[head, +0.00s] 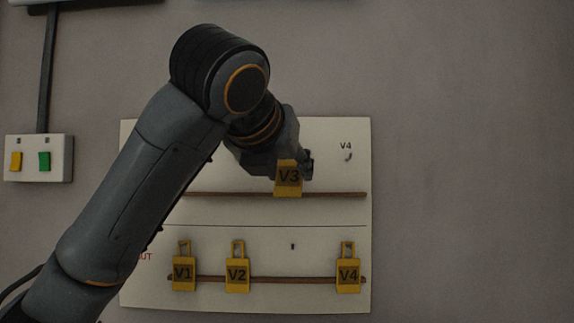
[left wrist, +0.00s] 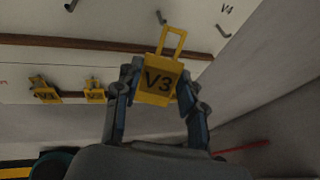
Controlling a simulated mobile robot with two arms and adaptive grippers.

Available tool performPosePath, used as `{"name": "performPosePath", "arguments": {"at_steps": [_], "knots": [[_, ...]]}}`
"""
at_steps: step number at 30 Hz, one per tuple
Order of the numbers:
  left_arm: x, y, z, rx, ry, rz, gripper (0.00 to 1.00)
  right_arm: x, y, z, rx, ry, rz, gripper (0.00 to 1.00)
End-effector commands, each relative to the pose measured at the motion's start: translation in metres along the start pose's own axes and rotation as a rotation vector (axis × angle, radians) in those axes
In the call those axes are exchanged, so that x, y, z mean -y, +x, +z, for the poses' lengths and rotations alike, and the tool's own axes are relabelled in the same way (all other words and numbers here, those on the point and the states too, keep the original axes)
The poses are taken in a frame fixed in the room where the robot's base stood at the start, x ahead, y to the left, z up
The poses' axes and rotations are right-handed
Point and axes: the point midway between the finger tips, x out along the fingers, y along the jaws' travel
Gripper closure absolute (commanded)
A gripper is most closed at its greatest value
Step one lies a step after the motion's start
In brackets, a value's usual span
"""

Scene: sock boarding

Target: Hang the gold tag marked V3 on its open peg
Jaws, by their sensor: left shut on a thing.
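The gold tag marked V3 (head: 288,180) is upright in my left gripper (head: 304,166), in front of the white board's upper half. In the left wrist view the tag (left wrist: 158,84) sits between both fingers of the gripper (left wrist: 160,92), its open loop pointing up. A bare peg (left wrist: 161,18) shows just above the loop; I cannot tell whether they touch. Its label is not visible. Another bare peg (left wrist: 222,31), beside the V4 label (left wrist: 227,9), also shows in the head view (head: 348,157). My arm hides the board's upper left. My right gripper is not in view.
On the board (head: 335,215), tags V1 (head: 183,274), V2 (head: 237,275) and V4 (head: 348,275) hang in the lower row, with a bare peg (head: 292,246) between V2 and V4. A brown upper rail (head: 335,194) runs below the held tag. A switch box (head: 56,158) is left.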

Motion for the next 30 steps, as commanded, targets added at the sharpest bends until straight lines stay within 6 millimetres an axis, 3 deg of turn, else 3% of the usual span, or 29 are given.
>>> {"name": "performPosePath", "arguments": {"at_steps": [30], "knots": [[-0.014,0.054,0.008,-0.001,0.0,0.0,0.72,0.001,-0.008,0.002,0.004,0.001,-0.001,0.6]]}}
